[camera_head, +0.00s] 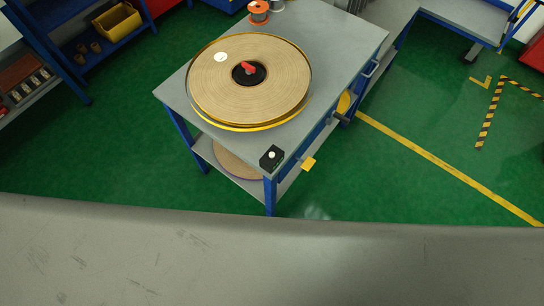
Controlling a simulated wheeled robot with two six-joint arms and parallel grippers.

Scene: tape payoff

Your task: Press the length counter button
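A small black box with a round white button (271,155) sits at the near corner of a grey-topped table (345,50) with blue legs. It looks like the length counter, but no label can be read. A large tan tape reel (215,90) with a yellow rim lies flat on the table behind it. The reel has a black hub with a red handle (248,69). Neither of my grippers shows in the head view.
A yellow tab (308,164) juts out from the table's right side near the box. An orange spool (258,12) stands at the table's back edge. A blue shelf (75,60) with a yellow bin stands at left.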

